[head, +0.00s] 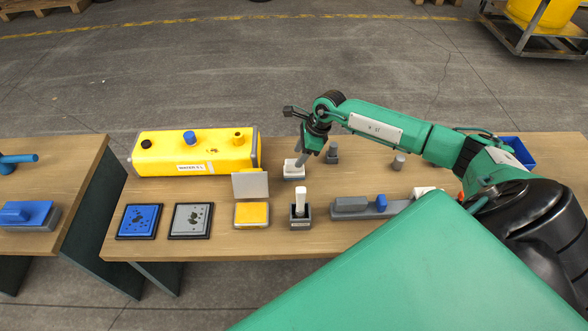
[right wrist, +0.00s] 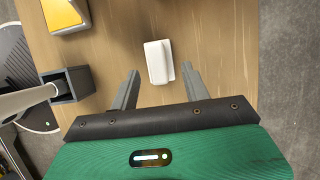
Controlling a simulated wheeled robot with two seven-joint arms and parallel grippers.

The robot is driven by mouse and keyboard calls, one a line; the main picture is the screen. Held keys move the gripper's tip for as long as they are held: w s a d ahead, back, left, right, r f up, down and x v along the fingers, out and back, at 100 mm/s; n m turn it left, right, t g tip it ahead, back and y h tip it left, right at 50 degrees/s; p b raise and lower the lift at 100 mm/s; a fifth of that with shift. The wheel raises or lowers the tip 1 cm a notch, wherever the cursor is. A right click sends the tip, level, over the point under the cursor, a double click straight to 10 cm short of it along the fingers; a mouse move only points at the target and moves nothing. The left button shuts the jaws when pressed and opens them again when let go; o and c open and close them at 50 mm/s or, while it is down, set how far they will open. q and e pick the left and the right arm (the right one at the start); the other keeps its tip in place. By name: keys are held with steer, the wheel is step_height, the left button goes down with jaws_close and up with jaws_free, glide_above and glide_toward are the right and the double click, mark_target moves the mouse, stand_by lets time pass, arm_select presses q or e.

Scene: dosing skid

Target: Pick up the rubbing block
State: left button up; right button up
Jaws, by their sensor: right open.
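In the right wrist view the white block (right wrist: 157,62) lies just beyond and between the two spread fingertips (right wrist: 160,73). The jaws are open and empty, and I see no contact. My left gripper is not in view.
A dark holder with a white stick (head: 300,222) and a yellow pad box (head: 251,214) with a raised lid stand nearby. The yellow tank (head: 160,160) is behind left. Blue (head: 139,221) and grey (head: 190,221) pads lie left. Grey posts (head: 332,153) stand right.

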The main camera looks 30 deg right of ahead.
mark_target(295, 161)
steer(key=x, duration=0.4)
steer(key=shift+a+f, duration=0.25)
steer(key=shift+f, duration=0.1)
jaws_close()
steer(key=shift+r, duration=0.1)
step_height(295, 161, up, 20)
steer(key=shift+p, duration=0.3)
steer(key=c, duration=0.6)
jaws_free()
steer(key=c, duration=0.4)
